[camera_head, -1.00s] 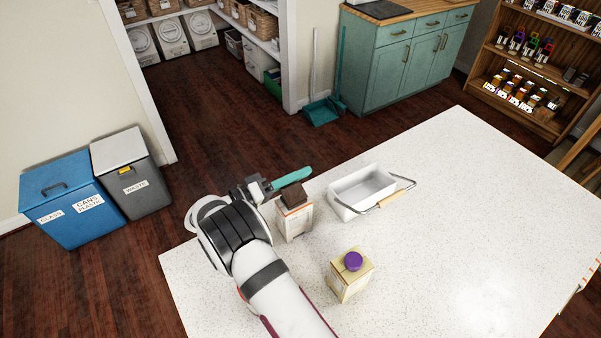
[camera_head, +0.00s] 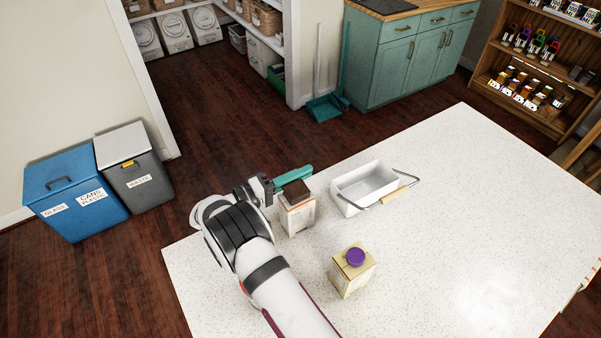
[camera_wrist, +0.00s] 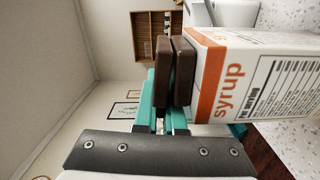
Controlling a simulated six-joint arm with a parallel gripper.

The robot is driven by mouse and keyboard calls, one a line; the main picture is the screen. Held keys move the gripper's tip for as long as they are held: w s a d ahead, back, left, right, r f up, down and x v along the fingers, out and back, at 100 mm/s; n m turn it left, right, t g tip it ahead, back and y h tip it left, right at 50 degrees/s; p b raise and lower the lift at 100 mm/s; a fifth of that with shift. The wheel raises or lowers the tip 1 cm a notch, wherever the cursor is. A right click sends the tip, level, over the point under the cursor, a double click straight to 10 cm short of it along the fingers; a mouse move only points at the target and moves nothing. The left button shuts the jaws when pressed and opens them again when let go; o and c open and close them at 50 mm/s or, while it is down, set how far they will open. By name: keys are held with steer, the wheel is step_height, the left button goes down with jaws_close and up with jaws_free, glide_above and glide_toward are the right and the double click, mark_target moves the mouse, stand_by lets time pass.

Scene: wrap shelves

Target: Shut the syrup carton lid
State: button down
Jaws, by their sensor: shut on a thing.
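The syrup carton (camera_head: 298,219) stands upright on the white counter, white with an orange band. Its brown lid (camera_head: 293,192) is on top. In the wrist view the carton (camera_wrist: 255,80) lies sideways, its label reading "syrup". There the lid (camera_wrist: 163,72) shows as a brown slab close beside a second brown slab at the carton's top, with a narrow dark gap between them. My gripper (camera_head: 292,178), with teal fingers, is shut at the lid. In the wrist view the fingers (camera_wrist: 160,112) are close together against the brown slabs, which partly hide them.
A white caddy (camera_head: 345,208) with a wire handle stands right of the carton. A cream carton (camera_head: 352,276) with a purple cap stands nearer on the counter (camera_head: 450,220). The right side of the counter is clear. Blue and grey bins stand on the floor at left.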

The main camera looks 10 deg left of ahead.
steer(key=c, duration=1)
jaws_free()
steer(key=v, duration=1.6)
steer(key=shift+w, duration=0.1)
